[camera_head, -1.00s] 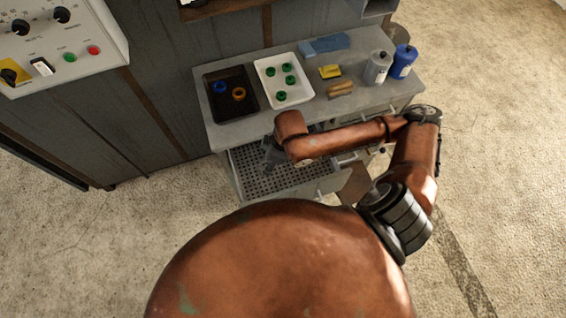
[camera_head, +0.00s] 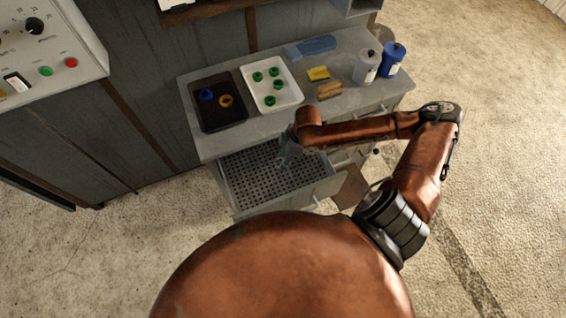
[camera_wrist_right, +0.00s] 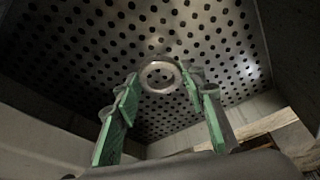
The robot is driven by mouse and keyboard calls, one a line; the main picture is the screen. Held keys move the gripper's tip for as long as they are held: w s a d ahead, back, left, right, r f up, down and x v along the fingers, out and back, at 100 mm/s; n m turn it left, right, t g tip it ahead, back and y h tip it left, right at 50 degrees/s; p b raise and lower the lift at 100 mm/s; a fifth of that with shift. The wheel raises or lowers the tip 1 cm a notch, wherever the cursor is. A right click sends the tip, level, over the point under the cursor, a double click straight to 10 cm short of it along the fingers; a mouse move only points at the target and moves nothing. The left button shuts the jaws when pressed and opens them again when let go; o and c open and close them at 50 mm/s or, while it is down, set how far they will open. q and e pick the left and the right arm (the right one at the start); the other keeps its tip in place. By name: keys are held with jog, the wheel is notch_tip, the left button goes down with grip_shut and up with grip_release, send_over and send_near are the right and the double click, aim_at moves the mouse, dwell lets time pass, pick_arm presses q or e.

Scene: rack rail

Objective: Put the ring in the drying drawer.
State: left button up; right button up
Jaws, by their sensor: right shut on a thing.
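The drying drawer (camera_head: 240,192) is pulled out below the bench top and has a perforated floor. My right gripper (camera_head: 284,160) is over the drawer's back right part in the head view. In the right wrist view, the pale grey ring (camera_wrist_right: 147,84) is between the green-padded fingertips of my right gripper (camera_wrist_right: 162,82), which is shut on it. The perforated floor (camera_wrist_right: 90,60) lies behind the ring; I cannot tell how high the ring is above it. The ring cannot be made out in the head view. My left gripper is not in view.
On the bench (camera_head: 215,145) are a black tray (camera_head: 222,118) with a blue and an orange ring, and a white tray (camera_head: 290,98) with several green rings. A yellow sponge (camera_head: 318,73), a brush (camera_head: 329,90), a white bottle (camera_head: 367,67) and a blue bottle (camera_head: 391,60) stand right.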

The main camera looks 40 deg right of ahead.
jog(key=shift+d+f, duration=0.15)
jog(key=shift+f, duration=0.1)
jog(key=f, duration=0.3)
jog(key=shift+w+d+f+b, duration=0.2)
jog(key=shift+f+b, duration=0.1)
jog(key=shift+b, duration=0.05)
jog(key=o, duration=1.2)
jog(key=shift+o, duration=0.2)
jog(key=p+v, duration=0.2)
jog(key=v, duration=1)
